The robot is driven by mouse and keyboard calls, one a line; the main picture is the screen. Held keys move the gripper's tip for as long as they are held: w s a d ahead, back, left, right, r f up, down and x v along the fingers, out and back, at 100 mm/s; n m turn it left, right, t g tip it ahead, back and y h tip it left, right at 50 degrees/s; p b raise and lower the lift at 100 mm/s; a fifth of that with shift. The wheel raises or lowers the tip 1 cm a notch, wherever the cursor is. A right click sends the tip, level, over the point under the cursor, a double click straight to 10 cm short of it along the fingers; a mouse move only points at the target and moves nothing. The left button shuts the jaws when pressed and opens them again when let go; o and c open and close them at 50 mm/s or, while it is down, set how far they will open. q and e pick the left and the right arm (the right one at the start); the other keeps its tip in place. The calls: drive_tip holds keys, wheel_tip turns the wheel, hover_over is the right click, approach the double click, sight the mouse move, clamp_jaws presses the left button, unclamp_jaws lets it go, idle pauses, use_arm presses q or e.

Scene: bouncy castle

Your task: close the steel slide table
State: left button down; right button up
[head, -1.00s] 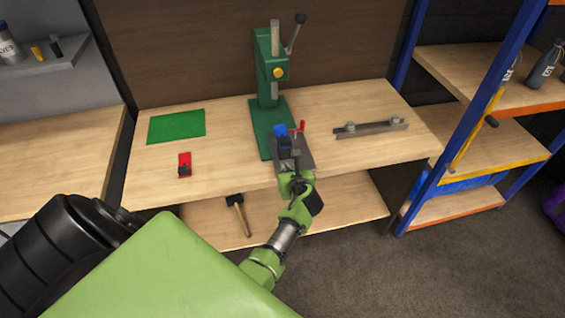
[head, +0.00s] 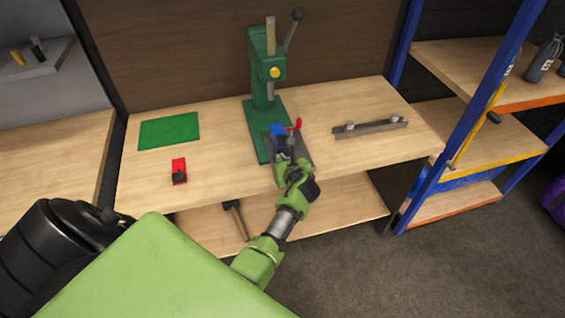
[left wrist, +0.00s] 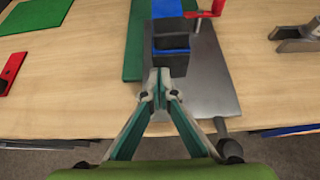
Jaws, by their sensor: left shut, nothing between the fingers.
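The steel slide table (head: 304,160) is a grey plate on the bench, at the front of the green press (head: 258,130). A blue block (head: 278,132) and a red handle (head: 297,125) sit on it. In the left wrist view the plate (left wrist: 210,80) juts out towards me, right of the green base (left wrist: 135,45); the blue block (left wrist: 170,42) stands towards its far end. My left gripper (head: 285,165) is shut and empty at the plate's near part. In the left wrist view its fingertips (left wrist: 160,76) meet just before a dark block; I cannot tell whether they touch it.
A green mat (head: 169,131) and a red clamp-like piece (head: 179,171) lie left on the bench. A metal bar with two knobs (head: 370,128) lies right. A hammer (head: 236,218) is on the lower shelf. A blue-framed rack (head: 455,125) stands right.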

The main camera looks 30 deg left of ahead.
sight(275, 144)
use_arm(q)
drive_tip(key=w+a, duration=0.4)
drive_tip(key=a, duration=0.1)
drive_tip(key=shift+w, duration=0.1)
drive_tip(key=shift+a+r, duration=0.1)
drive_tip(key=shift+a, duration=0.1)
drive_tip(key=shift+r, duration=0.15)
use_arm(e)
drive_tip(key=shift+w+a+r, duration=0.2)
drive_tip(key=shift+a, duration=0.2)
use_arm(q)
drive_tip(key=shift+r, duration=0.1)
